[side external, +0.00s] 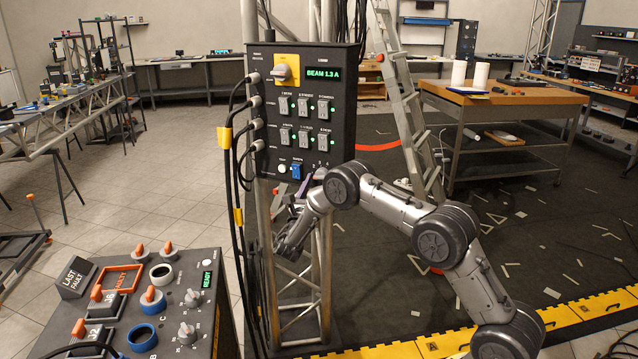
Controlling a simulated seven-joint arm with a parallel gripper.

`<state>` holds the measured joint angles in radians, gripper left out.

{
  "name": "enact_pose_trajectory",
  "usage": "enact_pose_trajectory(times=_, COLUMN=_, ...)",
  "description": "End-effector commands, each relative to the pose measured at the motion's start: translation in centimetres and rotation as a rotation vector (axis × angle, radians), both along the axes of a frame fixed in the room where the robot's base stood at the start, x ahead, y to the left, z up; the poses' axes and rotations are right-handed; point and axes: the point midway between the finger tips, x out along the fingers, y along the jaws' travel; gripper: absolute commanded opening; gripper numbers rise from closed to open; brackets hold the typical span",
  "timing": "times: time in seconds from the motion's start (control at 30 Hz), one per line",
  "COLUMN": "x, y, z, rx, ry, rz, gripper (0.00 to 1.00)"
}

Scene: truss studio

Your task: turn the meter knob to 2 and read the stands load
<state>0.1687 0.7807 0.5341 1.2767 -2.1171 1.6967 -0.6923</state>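A black meter panel (344,110) is fixed upright on the truss in the side external view. Its green display (323,72) reads "BEAM 1.3 A". A grey knob (282,73) sits on a yellow plate at its upper left; I cannot read its setting. The numerals 3 and 4 (322,164) show at the panel's lower right, just above my arm; whatever lies below them is hidden by it. My gripper (291,242) is below the panel, in front of the truss, apart from the upper knob. Its fingers are too dark and small to judge.
Several breaker switches (304,107) with green lights, a white button (282,167) and a blue switch (297,171) are on the panel. Thick black cables (228,180) hang at its left. A console (165,300) with knobs stands at lower left. A ladder (404,100) leans behind.

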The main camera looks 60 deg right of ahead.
Motion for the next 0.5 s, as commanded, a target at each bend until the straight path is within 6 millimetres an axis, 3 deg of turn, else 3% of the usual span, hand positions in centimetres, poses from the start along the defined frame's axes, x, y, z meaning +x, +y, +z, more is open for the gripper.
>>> enact_pose_trajectory(times=0.07, x=0.0, y=0.01, z=0.01, rx=0.0, ry=0.0, rz=0.0, gripper=0.58)
enact_pose_trajectory(times=0.37, x=0.0, y=0.04, z=0.01, rx=0.0, ry=0.0, rz=0.0, gripper=0.04)
enact_pose_trajectory(times=0.5, x=-0.01, y=0.04, z=0.0, rx=0.0, ry=-0.001, rz=-0.001, gripper=0.0)
